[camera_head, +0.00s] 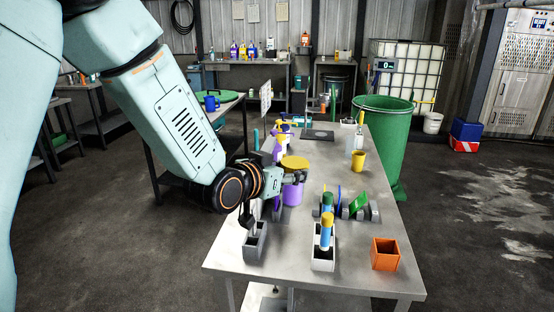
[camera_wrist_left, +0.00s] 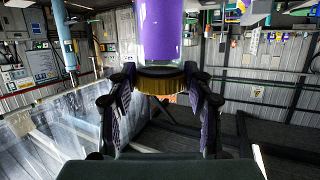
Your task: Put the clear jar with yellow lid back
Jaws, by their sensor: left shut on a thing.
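The clear jar (camera_head: 293,195) with purple contents and a yellow lid (camera_head: 295,162) is on the left side of the metal table. My left gripper (camera_head: 297,177) is shut on it near the lid, reaching in from the left. In the left wrist view the purple jar (camera_wrist_left: 163,30) appears lid down, with its yellow lid (camera_wrist_left: 160,80) between the two fingers of my left gripper (camera_wrist_left: 160,95). Whether the jar's base touches the table cannot be told. My right gripper is not in view.
On the metal table (camera_head: 225,263) stand a grey holder (camera_head: 255,243), a white holder (camera_head: 323,260) with a yellow-topped blue item, an orange box (camera_head: 385,254), a tool rack (camera_head: 367,212) and a yellow cup (camera_head: 357,160). A green bin (camera_head: 385,130) is behind right.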

